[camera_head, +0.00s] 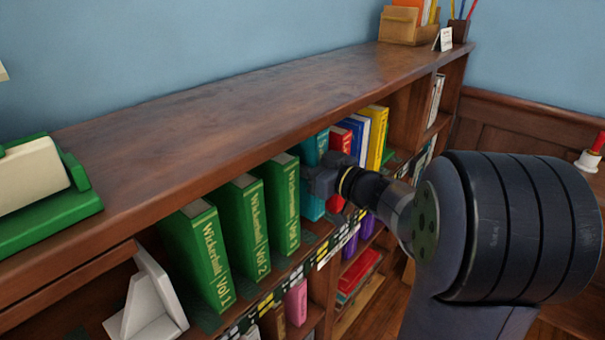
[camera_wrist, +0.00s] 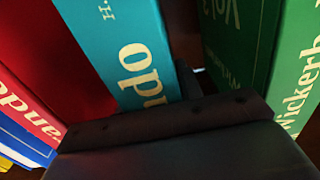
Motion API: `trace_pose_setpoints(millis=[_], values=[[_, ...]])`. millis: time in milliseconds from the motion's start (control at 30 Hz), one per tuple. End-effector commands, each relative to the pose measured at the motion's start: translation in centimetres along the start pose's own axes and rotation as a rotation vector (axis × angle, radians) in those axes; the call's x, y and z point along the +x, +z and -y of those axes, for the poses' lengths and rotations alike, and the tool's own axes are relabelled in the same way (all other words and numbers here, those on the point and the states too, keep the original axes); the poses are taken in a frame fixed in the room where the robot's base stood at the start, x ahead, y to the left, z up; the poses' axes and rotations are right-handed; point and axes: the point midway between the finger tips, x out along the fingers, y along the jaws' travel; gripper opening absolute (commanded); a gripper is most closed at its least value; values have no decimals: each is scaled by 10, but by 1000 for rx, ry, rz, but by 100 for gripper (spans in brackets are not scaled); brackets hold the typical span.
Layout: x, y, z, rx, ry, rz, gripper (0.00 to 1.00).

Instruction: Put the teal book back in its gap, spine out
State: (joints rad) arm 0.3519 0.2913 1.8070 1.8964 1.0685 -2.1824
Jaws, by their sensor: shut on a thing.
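The teal book (camera_head: 312,148) stands upright in the top shelf row, with its lettered spine facing out. It is between the green Vol 3 book (camera_head: 281,200) and a red book (camera_head: 340,140). My gripper (camera_head: 322,180) is at the spine of the teal book and shut on it, covering its middle. In the wrist view the teal book (camera_wrist: 118,45) shows above the dark gripper (camera_wrist: 170,125), with the red book (camera_wrist: 30,60) on its left. A dark narrow space separates it from the green book (camera_wrist: 235,50) on its right. How deep it sits is unclear.
Green Vol 1 (camera_head: 197,255) and Vol 2 (camera_head: 245,225) stand further left, beside a white bookend (camera_head: 150,300). Blue and yellow books (camera_head: 377,135) stand right of the red one. The bookcase top (camera_head: 220,105) overhangs the row. Lower shelves hold more books.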

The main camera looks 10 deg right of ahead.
Motion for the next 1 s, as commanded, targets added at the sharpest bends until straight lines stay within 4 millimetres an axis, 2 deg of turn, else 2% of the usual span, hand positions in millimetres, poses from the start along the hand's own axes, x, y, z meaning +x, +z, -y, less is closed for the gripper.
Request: trace_pose_setpoints(millis=[67,300,833,867,1000], values=[[2,2,0,1,0,-3,0],[1,31,0,1,0,-2,0],[1,37,0,-2,0,-5,0],[1,38,0,0,0,0,35],[1,37,0,0,0,0,47]])
